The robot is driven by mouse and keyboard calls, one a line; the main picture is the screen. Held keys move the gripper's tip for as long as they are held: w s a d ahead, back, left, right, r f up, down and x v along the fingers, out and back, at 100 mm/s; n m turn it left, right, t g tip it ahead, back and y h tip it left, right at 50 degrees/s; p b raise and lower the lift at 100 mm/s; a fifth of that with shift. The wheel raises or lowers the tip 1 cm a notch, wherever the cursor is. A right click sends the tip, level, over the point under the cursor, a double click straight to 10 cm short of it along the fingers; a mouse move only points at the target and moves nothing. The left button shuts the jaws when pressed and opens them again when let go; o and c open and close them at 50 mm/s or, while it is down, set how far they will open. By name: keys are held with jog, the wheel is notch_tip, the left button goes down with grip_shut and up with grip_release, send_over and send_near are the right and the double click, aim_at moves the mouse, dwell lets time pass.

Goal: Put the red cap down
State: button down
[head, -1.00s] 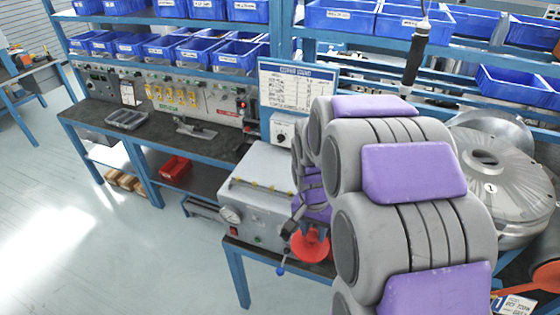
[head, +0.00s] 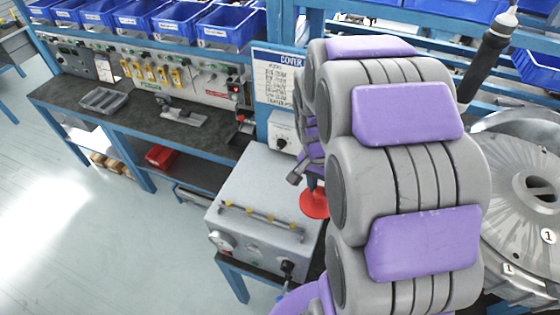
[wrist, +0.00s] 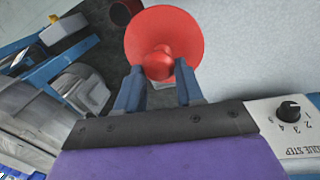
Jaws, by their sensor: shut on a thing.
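The red cap (wrist: 163,38) is a round, flared disc with a central knob. In the wrist view my gripper (wrist: 160,80) has its two blue fingers on either side of the knob, shut on it. In the head view the red cap (head: 314,203) shows beside the right side of the grey instrument box. My arm hides most of the gripper there. What lies directly under the cap is hard to tell.
The grey box (head: 262,190) with a gauge and knobs stands on a blue-framed bench. A large metal blower housing (head: 530,190) is at right. A dark workbench (head: 150,120) with a grey tray (head: 104,100) is at left, below blue bins (head: 225,25).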

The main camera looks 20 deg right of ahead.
jog(key=shift+w+a+f+b, duration=0.2)
jog(key=shift+w+a+f, duration=0.55)
jog(key=shift+w, duration=1.8)
jog(key=shift+w+a+f+b, duration=0.2)
jog(key=shift+w+a+f, duration=0.55)
jog(key=shift+w, duration=1.85)
jog(key=shift+w+a+f+b, duration=0.25)
jog(key=shift+w+f, duration=0.85)
jog(key=shift+w, duration=1.45)
jog(key=shift+f, duration=0.2)
jog(key=c, duration=0.7)
grip_release()
notch_tip(320, 180, up, 12)
jog(key=w+a+p, duration=0.1)
jog(key=w, duration=0.1)
jog(key=s+a+n, duration=0.3)
jog(key=s, duration=0.8)
jog(key=s+a+n, duration=0.3)
jog(key=s+n, duration=0.1)
jog(key=s, duration=0.8)
jog(key=s+a+n+y, duration=0.1)
jog(key=s+a+n, duration=0.2)
jog(key=s, duration=0.9)
jog(key=shift+a+r+n, duration=0.4)
jog(key=shift+r+n, duration=0.05)
jog(key=shift+n, duration=0.25)
